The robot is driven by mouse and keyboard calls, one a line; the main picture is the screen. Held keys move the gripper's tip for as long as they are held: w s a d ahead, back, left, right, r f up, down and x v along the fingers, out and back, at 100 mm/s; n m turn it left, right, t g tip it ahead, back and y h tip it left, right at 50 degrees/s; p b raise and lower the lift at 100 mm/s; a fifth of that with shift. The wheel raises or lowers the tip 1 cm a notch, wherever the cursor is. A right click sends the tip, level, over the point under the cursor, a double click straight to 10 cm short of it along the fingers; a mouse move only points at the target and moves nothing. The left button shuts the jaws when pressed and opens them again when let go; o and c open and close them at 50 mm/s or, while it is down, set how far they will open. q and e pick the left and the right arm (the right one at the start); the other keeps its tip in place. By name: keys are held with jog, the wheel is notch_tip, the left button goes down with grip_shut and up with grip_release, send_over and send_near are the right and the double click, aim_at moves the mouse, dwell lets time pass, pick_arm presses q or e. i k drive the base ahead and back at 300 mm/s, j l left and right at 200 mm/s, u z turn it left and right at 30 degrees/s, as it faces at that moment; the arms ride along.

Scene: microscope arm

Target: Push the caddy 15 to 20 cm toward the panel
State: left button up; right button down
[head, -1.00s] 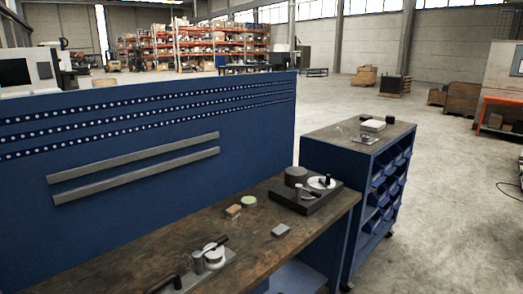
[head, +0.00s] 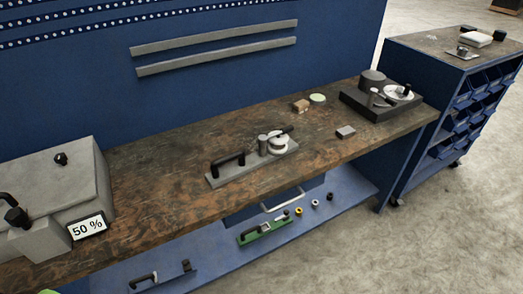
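A blue panel (head: 210,62) with rows of holes and two grey rails stands behind the workbench. No thing is marked as the caddy, and I cannot tell for sure which one it is. A grey plate (head: 222,179) with a black handle and a round metal fixture lies mid-bench, apart from the panel. A dark base (head: 380,108) with a grey cylinder and a white dial sits at the bench's right end. A blue wheeled cart (head: 425,85) with several bins stands to the right of the bench. Neither of my grippers is in view.
A grey machine (head: 50,185) with a "50 %" display fills the bench's left end. Small blocks (head: 345,132) and a pale green disc (head: 317,98) lie on the wooden bench top (head: 150,170). A lower blue shelf (head: 215,262) holds a green-based tool (head: 264,232) and small parts.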

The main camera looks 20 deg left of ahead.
aim_at(218, 178)
jog(key=i+l+u, duration=0.15)
jog(key=i+u, duration=0.15)
jog(key=u, duration=0.2)
jog(key=i+l+u, duration=0.25)
jog(key=u, duration=0.2)
jog(key=i+l+u, duration=0.25)
jog(key=u, duration=0.25)
jog(key=l, duration=0.1)
